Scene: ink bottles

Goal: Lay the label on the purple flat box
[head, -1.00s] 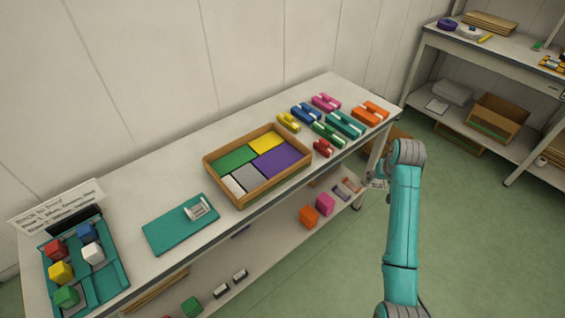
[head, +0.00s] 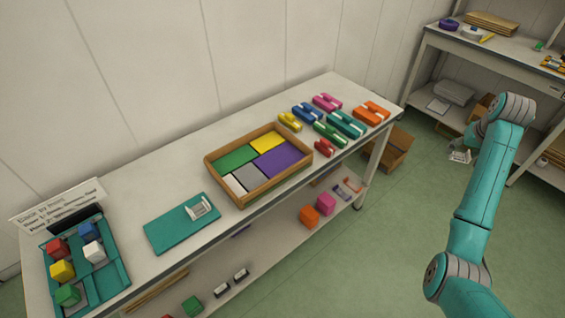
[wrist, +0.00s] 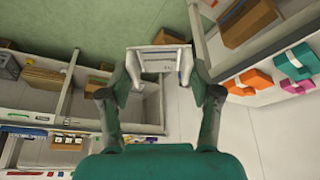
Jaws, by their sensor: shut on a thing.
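The purple flat box (head: 278,159) lies in the wooden tray on the long table, beside green, yellow, grey and white pieces. Its top looks bare. My gripper (head: 468,143) is out to the right of the table, over the floor, well away from the box. It is shut on a white label (head: 460,156) with dark print lines. In the wrist view, my gripper (wrist: 158,74) has one finger at each side of the label (wrist: 158,58). The purple box is not seen there.
The wooden tray (head: 243,204) stands mid-table. A teal board (head: 168,231) bears a white slotted piece (head: 200,208). Several coloured pieces, such as an orange one (head: 370,113), lie at the table's right end. Another shelf table (head: 500,60) stands behind my arm. Floor between is mostly clear.

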